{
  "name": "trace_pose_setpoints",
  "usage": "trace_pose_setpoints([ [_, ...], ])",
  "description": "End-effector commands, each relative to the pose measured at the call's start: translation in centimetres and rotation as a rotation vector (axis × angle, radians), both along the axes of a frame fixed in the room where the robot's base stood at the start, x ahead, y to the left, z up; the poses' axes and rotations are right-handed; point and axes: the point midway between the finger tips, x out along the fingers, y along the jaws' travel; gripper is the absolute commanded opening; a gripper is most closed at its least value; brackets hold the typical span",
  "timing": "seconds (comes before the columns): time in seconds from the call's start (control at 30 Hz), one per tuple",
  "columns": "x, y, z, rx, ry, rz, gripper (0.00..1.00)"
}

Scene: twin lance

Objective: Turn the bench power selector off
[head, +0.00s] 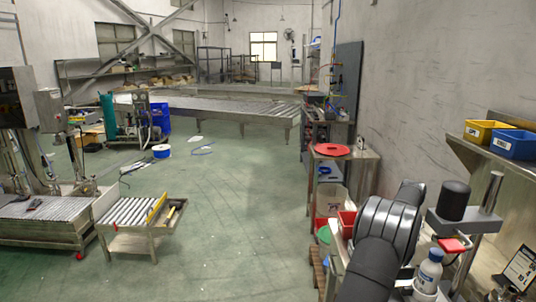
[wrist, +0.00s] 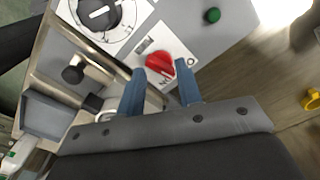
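A red rotary selector knob (wrist: 160,65) sits on a white label plate on a grey panel (wrist: 184,20) in the wrist view. Lettering that looks like "ON" is printed at its lower side, and a round mark lies to its right. My gripper (wrist: 160,69) is open, with its two blue fingers apart and the knob showing between their tips. I cannot tell whether the fingers touch the knob. In the head view my black arm reaches over the right side, and the selector cannot be made out there.
A larger black dial (wrist: 100,12) is left of the knob, and a green button (wrist: 212,15) is to its right. A black knob (wrist: 73,74) stands at the panel's left.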

Motion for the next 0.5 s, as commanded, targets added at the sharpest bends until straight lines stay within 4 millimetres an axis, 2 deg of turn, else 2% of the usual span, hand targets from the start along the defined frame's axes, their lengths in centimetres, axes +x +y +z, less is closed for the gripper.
trace_pose_setpoints([
  [0.5, 0.00, 0.07, 0.24, -0.004, -0.001, 0.008, 0.32],
])
